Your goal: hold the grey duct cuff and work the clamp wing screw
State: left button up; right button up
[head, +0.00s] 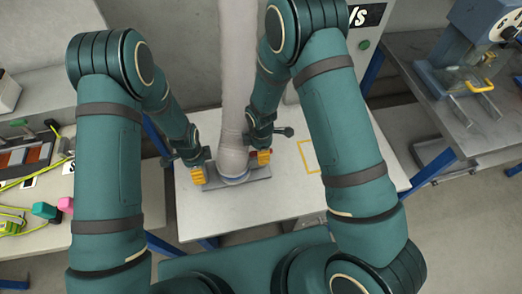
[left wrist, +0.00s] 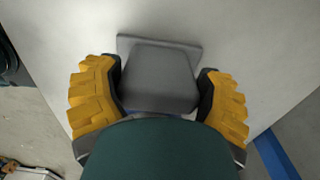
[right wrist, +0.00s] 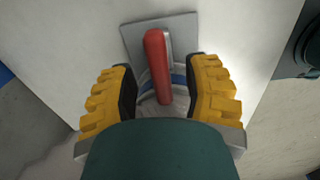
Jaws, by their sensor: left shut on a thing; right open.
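The grey duct cuff sits at the foot of a pale hanging duct (head: 235,70), on the small table. In the left wrist view a grey block of the cuff (left wrist: 160,82) lies between the yellow fingers. My left gripper (head: 199,173) is shut on it from the left side. A red clamp wing screw (right wrist: 157,66) stands between the fingers of my right gripper (right wrist: 160,88), with a blue band and grey metal behind it. My right gripper is open around the screw, with a gap on both sides.
A grey base plate (head: 262,186) lies under the duct end on the pale table (head: 295,195). A yellow outline (head: 308,157) marks the clear right part. A bench with cables (head: 30,240) stands left, and another bench with a blue machine (head: 478,50) stands right.

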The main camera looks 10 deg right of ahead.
jog(key=shift+f, duration=0.3)
grip_shut()
jog(key=shift+m, duration=0.3)
jog(key=m, duration=0.4)
jog(key=shift+m, duration=0.3)
jog(key=m, duration=0.4)
jog(key=shift+s, duration=0.1)
jog(key=m, duration=0.5)
jog(key=shift+m, duration=2.2)
